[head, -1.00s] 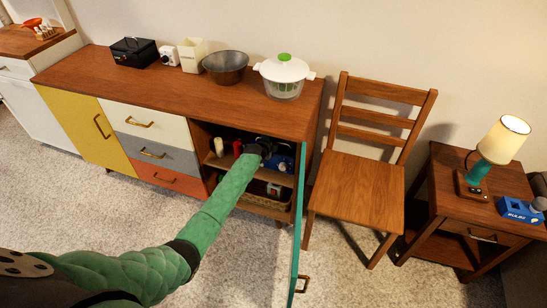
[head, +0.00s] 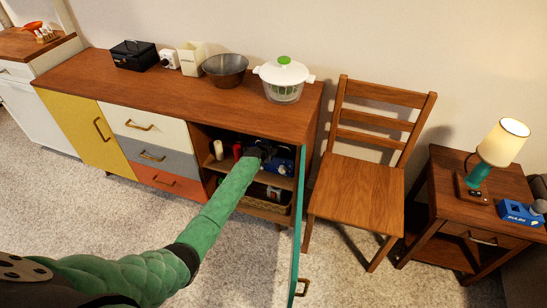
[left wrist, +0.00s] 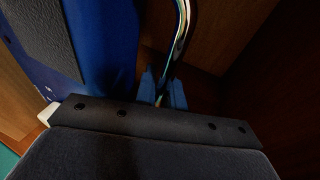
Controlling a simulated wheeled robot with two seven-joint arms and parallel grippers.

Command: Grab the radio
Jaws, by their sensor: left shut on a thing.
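The radio (head: 284,166) is blue and sits on the upper shelf inside the open right compartment of the sideboard. My left gripper (head: 262,151) reaches into that compartment at the radio's top left, and the arm and hand hide part of it. In the left wrist view, the radio's blue body (left wrist: 103,40) with a dark grey panel fills the upper left. A shiny curved metal handle (left wrist: 182,32) runs down between my left gripper's blue fingertips (left wrist: 163,88), which are shut on it. My right gripper is not in view.
A teal door (head: 299,230) stands open right of the compartment, beside a wooden chair (head: 355,195). A red item (head: 237,151) and a pale cylinder (head: 218,150) stand left of the radio. A basket (head: 263,202) is on the shelf below.

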